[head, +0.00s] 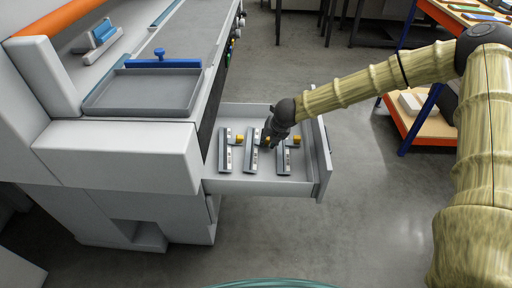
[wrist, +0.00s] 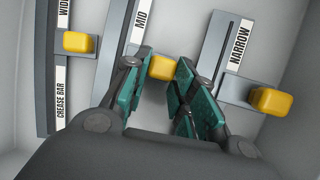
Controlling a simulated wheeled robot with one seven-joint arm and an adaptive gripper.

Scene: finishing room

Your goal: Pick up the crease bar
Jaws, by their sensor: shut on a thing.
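Three grey crease bars with white labels and yellow knobs lie in an open drawer. In the wrist view their labels read WIDE on the left bar (wrist: 47,100), MID on the middle bar (wrist: 115,50) and NARROW on the right bar (wrist: 226,45). My gripper (head: 268,142) is down in the drawer at the middle bar (head: 251,160). In the wrist view its green-padded fingers (wrist: 162,80) are closed around the middle bar's yellow knob (wrist: 160,67). The left bar (head: 225,160) and right bar (head: 284,160) lie apart from the fingers. Part of the middle bar is hidden by my gripper.
The drawer (head: 260,188) has low walls and a front panel on the right. The grey machine (head: 120,150) with a shallow tray (head: 145,105) stands at left. A workbench with a lower shelf (head: 430,128) is at the back right. Open floor lies in front of the drawer.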

